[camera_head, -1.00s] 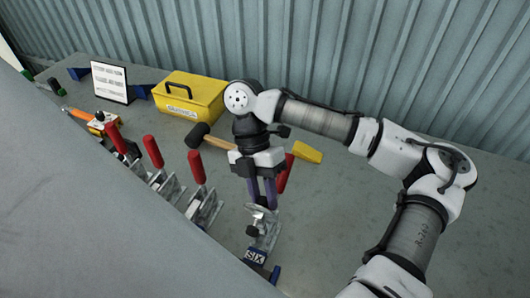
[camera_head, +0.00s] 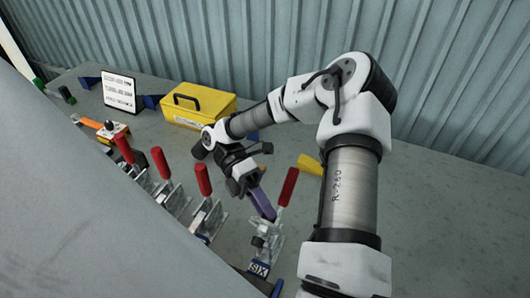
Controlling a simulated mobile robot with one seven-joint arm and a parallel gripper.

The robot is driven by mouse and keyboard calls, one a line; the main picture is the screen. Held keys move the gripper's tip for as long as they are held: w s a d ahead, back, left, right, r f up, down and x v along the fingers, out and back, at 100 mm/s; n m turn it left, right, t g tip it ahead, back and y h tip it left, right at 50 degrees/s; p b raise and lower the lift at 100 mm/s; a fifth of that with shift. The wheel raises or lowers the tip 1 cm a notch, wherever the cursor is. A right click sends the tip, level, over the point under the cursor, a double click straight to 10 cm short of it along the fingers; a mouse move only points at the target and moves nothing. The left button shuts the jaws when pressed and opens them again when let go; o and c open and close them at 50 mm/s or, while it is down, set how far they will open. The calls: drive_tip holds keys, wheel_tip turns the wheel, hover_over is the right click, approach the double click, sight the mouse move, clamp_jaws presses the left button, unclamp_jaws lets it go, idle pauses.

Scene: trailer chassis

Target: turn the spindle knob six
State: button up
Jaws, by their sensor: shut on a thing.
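The clamp labelled SIX (camera_head: 268,250) stands at the front of the row, with its red handle (camera_head: 289,186) tilted up. Its sign plate (camera_head: 259,268) is at its foot. My gripper (camera_head: 270,216) reaches down to this clamp from the upper left, with its purple fingers tilted. The fingers are shut on the top of the spindle, just left of the red handle. The spindle knob itself is hidden between the fingertips. A dark lower part of the spindle (camera_head: 258,241) shows below them.
Several other red-handled clamps (camera_head: 203,180) stand in a row to the left, close to my gripper. A yellow toolbox (camera_head: 198,103), a white sign board (camera_head: 118,91) and a yellow-ended hammer handle (camera_head: 310,165) are behind.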

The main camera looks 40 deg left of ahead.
drive_tip(key=shift+m+h, duration=0.3)
drive_tip(key=shift+h, duration=0.2)
drive_tip(key=shift+f+g, duration=0.1)
drive_tip(key=shift+g, duration=0.2)
drive_tip(key=o, duration=1)
drive_tip(key=shift+c, duration=0.2)
